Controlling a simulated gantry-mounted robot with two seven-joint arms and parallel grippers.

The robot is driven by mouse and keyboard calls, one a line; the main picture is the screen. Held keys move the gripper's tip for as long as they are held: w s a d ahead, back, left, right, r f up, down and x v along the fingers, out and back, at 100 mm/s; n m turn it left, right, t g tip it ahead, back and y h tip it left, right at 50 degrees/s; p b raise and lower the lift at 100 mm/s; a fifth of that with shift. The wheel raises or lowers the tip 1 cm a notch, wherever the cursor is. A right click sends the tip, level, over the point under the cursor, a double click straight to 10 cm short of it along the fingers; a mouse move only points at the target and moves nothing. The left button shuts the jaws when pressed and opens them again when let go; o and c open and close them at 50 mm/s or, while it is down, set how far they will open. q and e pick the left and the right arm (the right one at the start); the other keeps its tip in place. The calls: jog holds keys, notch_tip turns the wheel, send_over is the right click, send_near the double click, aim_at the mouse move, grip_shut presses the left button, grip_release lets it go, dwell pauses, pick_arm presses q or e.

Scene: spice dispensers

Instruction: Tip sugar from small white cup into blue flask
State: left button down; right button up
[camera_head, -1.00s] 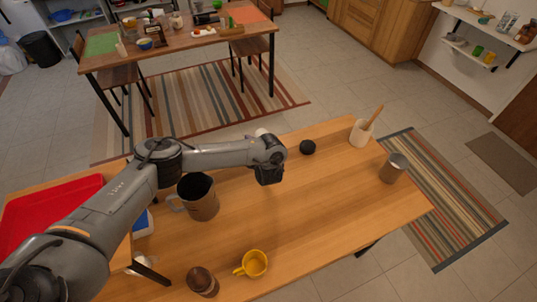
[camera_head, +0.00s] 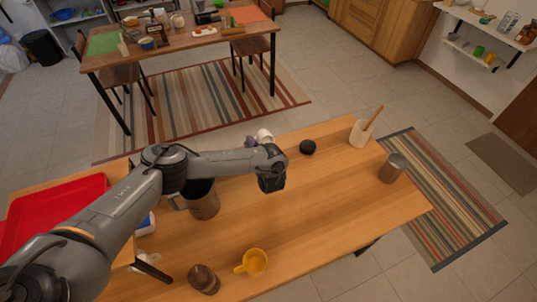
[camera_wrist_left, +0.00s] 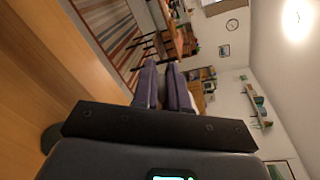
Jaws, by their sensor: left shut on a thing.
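The small white cup (camera_head: 265,136) shows behind my left wrist, at the far edge of the near table. A purple finger also shows beside the cup in the head view. The gripper is shut on the cup, which is mostly hidden by my wrist. I cannot see sugar. No blue flask can be made out; my arm covers part of the table. My right gripper is not in view.
A large metal mug (camera_head: 204,202) stands under my left forearm, partly covered. A black round object (camera_head: 307,147), a white crock (camera_head: 360,133), a metal cup (camera_head: 392,168), a yellow mug (camera_head: 254,262) and a brown jar (camera_head: 203,279) stand around. The table's middle right is clear.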

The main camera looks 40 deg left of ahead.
pick_arm(q)
jog(key=shift+d+y, duration=0.1)
jog(key=shift+y, duration=0.2)
jog(key=shift+s+d+r+t+y+b, duration=0.1)
jog(key=shift+s+t+y+b, duration=0.05)
jog(key=shift+t+y+b, duration=0.3)
dwell(0.4)
jog(key=shift+d+y+b, duration=0.1)
jog(key=shift+y+b, duration=0.25)
jog(key=shift+b, duration=0.15)
jog(key=shift+s+r+t+y+b, duration=0.1)
jog(key=shift+t+y+b, duration=0.25)
jog(key=shift+y+b, duration=0.1)
dwell(0.3)
jog(key=shift+d+r, duration=0.1)
jog(key=shift+r, duration=0.15)
jog(key=shift+d+r+y, duration=0.1)
jog(key=shift+r+y, duration=0.15)
jog(key=shift+y, duration=0.1)
jog(key=shift+r+p, duration=0.2)
jog(key=shift+p, duration=0.35)
jog(key=shift+r+t+y+p, duration=0.25)
jog(key=shift+t+y+p, duration=0.15)
jog(key=shift+p, duration=0.05)
jog(key=shift+s+d+y+p, duration=0.15)
jog(key=shift+y+p, duration=0.25)
jog(key=shift+p, duration=0.05)
